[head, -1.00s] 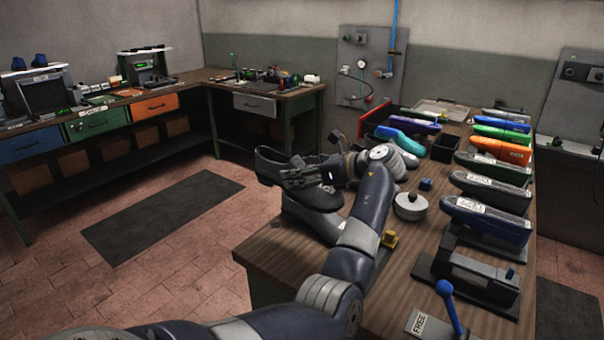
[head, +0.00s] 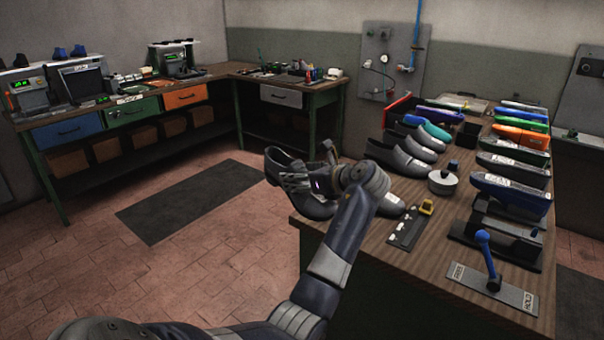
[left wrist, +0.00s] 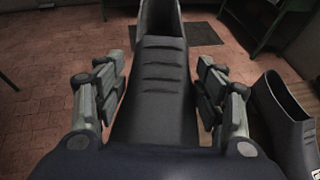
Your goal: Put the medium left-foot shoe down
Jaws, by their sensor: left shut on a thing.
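My left gripper (head: 305,183) is shut on a dark grey shoe (head: 280,160), holding it by the table's left corner in the head view. In the left wrist view the held shoe (left wrist: 160,95) lies between both fingers (left wrist: 160,105), its opening pointing away. Whether its sole touches anything is hidden. Another grey shoe (left wrist: 283,125) stands to the right in the left wrist view. In the head view part of a shoe (head: 388,207) shows behind my left arm on the wooden table (head: 400,265). Size and foot marks are not readable. My right gripper is not in view.
Several grey shoes (head: 408,155) stand in a row on the table. Coloured lasts (head: 515,152) line its right side. A round white pot (head: 442,181), a black stand (head: 500,235) and a blue lever on a plate (head: 488,262) are nearer. Open floor lies left.

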